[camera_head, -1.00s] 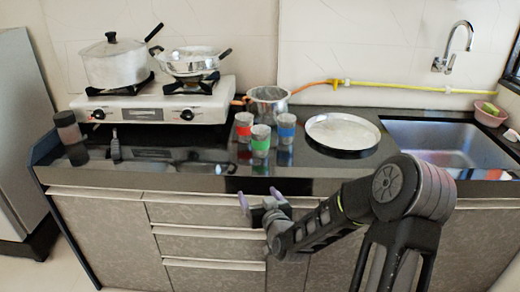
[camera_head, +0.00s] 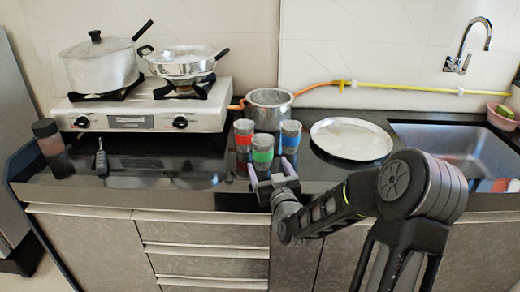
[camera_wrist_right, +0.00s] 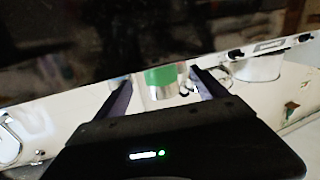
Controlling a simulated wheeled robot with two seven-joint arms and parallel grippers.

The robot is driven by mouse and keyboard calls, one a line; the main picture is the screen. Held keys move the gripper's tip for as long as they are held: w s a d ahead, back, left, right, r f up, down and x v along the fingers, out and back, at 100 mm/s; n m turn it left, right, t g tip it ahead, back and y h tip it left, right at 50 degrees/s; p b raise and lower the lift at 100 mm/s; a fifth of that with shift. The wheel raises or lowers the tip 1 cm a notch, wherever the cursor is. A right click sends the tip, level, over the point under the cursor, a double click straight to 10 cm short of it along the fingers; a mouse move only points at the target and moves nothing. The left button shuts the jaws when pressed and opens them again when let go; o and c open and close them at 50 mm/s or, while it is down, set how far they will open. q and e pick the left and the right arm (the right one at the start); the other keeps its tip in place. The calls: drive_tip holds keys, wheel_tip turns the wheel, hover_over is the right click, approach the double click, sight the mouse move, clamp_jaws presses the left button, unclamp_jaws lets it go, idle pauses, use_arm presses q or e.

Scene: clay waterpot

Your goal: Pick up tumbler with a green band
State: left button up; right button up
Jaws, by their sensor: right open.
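The tumbler with a green band (camera_head: 262,149) stands upright on the dark counter, in front of and between a red-banded tumbler (camera_head: 244,132) and a blue-banded tumbler (camera_head: 290,134). My right gripper (camera_head: 271,170) is open and empty at the counter's front edge, just in front of the green-banded tumbler, its fingers pointing toward it. My left gripper is not in view.
A metal pot (camera_head: 268,108) stands behind the tumblers. A round metal tray (camera_head: 350,140) lies to their right, before the sink (camera_head: 440,145). The stove (camera_head: 150,112) with pots is at the left. A dark jar (camera_head: 46,138) stands at the far left.

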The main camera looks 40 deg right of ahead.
sight(265, 158)
drive_tip(key=shift+s+a+r, duration=0.1)
drive_tip(key=shift+s+r, duration=0.1)
drive_tip(key=shift+s, duration=0.05)
drive_tip(key=shift+x, duration=1.3)
drive_tip(key=shift+p+x, duration=0.4)
drive_tip(key=shift+x, duration=2.25)
drive_tip(key=shift+s, duration=0.1)
drive_tip(key=c, duration=1.5)
